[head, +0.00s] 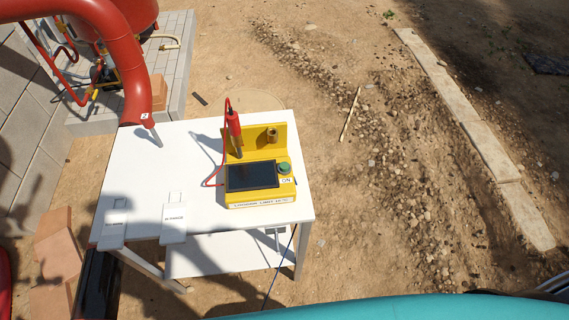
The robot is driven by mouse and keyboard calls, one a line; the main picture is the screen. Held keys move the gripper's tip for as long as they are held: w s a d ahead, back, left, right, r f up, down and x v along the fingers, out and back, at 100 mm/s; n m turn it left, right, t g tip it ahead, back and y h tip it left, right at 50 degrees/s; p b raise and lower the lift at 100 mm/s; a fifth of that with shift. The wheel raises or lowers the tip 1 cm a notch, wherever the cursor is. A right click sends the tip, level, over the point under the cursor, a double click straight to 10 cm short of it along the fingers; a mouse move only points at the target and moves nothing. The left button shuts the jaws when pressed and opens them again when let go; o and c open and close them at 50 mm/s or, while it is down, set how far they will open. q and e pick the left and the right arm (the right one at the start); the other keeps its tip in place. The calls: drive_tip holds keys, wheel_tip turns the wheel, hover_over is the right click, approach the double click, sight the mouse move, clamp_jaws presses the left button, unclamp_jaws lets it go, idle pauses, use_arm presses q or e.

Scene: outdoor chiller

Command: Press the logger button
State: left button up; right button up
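The logger (262,200) is a yellow box with a dark, blank-looking screen (251,176), standing on a white table. A round green button (284,168) sits at the right of the screen, above a small label (287,181) that seems to read "ON". A red-handled probe (234,130) stands upright at the logger's back left, with a red cable looping down to the box's left side. A brass-coloured fitting (272,134) is at the back panel. Neither gripper is in view, and nothing covers the button.
The white table (150,180) also holds two white tags, one on the left (115,222) and one labelled "IN-RANGE" (174,222), near its front edge. A large red pipe (125,60) overhangs the table's back left corner. Bricks (55,255) lie at left. Open dirt lies right.

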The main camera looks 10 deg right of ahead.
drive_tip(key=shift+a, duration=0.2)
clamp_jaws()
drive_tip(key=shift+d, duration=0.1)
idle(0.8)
